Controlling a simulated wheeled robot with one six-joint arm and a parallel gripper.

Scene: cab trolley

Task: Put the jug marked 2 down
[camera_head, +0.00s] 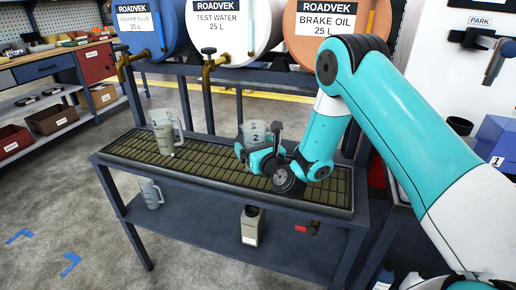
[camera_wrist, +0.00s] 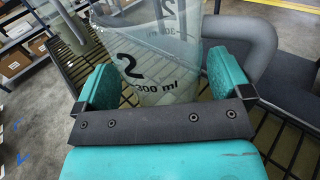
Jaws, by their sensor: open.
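The clear jug marked 2 (camera_head: 255,131) is at the slatted bench top, below the test water barrel. In the wrist view the jug (camera_wrist: 150,68) appears upright, with "2" and "300 ml" readable and its grey handle (camera_wrist: 252,38) to the right. My gripper (camera_head: 258,151) is low over the slats in front of the jug. In the wrist view its two teal fingers (camera_wrist: 162,88) are open, one on each side of the jug. The jug's base is hidden behind my gripper, so I cannot see its contact with the slats.
Another jug (camera_head: 164,132) stands on the slatted bench (camera_head: 205,170) to the left. A lower shelf holds a jug (camera_head: 151,194) and a pale bottle (camera_head: 250,226). Barrels with brass taps (camera_head: 210,62) hang behind. Bare slats lie between the upper jugs.

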